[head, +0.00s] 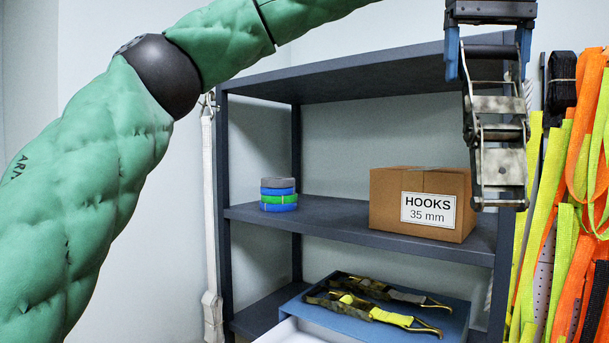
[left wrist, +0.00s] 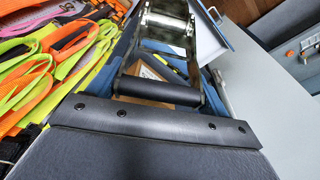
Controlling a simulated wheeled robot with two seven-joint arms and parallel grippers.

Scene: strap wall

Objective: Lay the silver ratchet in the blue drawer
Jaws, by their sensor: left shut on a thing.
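My left gripper (head: 488,50) is at the upper right of the head view, its blue fingers shut on the silver ratchet (head: 499,132). The ratchet hangs down from the fingers, in front of the shelf's right side. It also shows in the left wrist view (left wrist: 168,20), with its dark bar between the fingers. The blue drawer (head: 348,325) is low on the shelf, pulled out, below and to the left of the ratchet. Dark ratchet straps with yellow webbing (head: 370,310) lie in it. The drawer's front is cut off by the frame. My right gripper is not in view.
A cardboard box labelled HOOKS (head: 390,200) stands on the middle shelf board (head: 330,220), left of the ratchet. Rolled straps (head: 278,195) sit at that board's left. Orange and yellow straps (head: 580,170) hang at the right, close to the ratchet. A white strap (head: 208,200) hangs at the left.

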